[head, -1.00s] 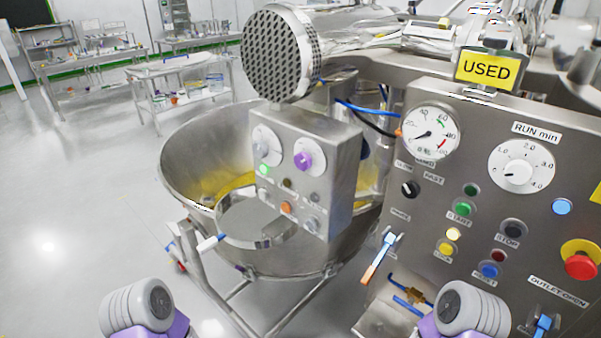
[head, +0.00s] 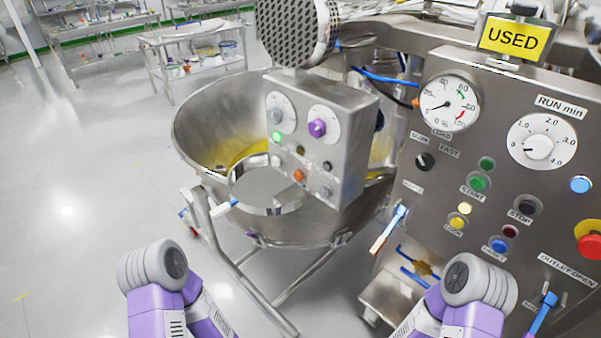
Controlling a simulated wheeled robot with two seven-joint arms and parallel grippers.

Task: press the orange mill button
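The orange button (head: 299,175) sits low on the small grey mill control box (head: 348,110), left of the big panel. The same box carries a lit green lamp (head: 277,136), a white-faced dial (head: 281,113), a purple knob (head: 317,128) and small dark and grey buttons. Both my arms show at the bottom of the head view, below the box and apart from it. Their grey rounded joints and purple links are visible, but neither gripper's fingers are in the picture.
A steel bowl (head: 205,128) on a tubular frame stands behind and below the box. The large panel (head: 455,185) at right holds gauges, several buttons and a red emergency stop (head: 590,247). A blue-handled lever (head: 388,230) sticks out at its left edge. Floor at left is clear.

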